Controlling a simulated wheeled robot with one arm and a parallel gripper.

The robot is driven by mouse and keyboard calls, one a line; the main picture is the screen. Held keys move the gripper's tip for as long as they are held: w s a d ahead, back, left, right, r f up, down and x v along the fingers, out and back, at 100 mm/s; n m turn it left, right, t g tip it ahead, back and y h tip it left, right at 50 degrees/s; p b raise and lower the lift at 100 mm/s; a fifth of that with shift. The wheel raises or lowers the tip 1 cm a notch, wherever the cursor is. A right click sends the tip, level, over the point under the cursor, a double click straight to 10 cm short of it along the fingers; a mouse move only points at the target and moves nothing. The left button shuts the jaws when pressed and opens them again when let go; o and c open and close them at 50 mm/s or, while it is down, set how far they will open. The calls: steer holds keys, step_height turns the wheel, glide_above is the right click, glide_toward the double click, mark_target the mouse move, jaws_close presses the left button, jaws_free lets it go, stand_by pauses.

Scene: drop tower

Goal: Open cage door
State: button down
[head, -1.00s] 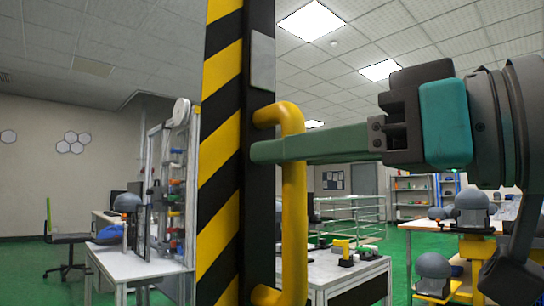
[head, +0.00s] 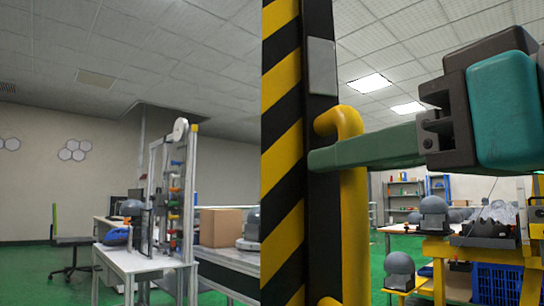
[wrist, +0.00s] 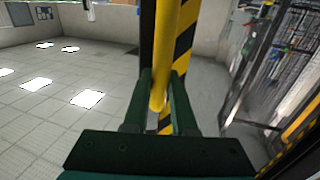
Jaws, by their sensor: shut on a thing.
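The cage door's edge post (head: 283,150) is black with yellow diagonal stripes and stands upright in the middle of the head view. A yellow tubular handle (head: 354,230) is fixed to its black side. My gripper (head: 335,155) reaches in from the right, its green fingers at the upper part of the handle. In the wrist view my gripper (wrist: 160,95) has one finger on each side of the yellow handle (wrist: 163,60), shut on it. The striped post (wrist: 184,55) shows behind the handle. The door's hinge side is not clear in these views.
Left of the post a white table (head: 140,262) carries a rack with coloured parts, beside a bench with a cardboard box (head: 221,227). At right are a yellow stand with helmet-like grey domes (head: 399,265) and a blue crate (head: 497,283). Green floor shows between them.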

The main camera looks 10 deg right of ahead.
steer(key=shift+s+r, duration=0.2)
steer(key=c, duration=0.7)
jaws_free()
steer(key=shift+f, duration=0.1)
steer(key=shift+c, duration=0.2)
steer(key=v, duration=0.7)
steer(key=shift+s, duration=0.3)
steer(key=shift+d, duration=0.15)
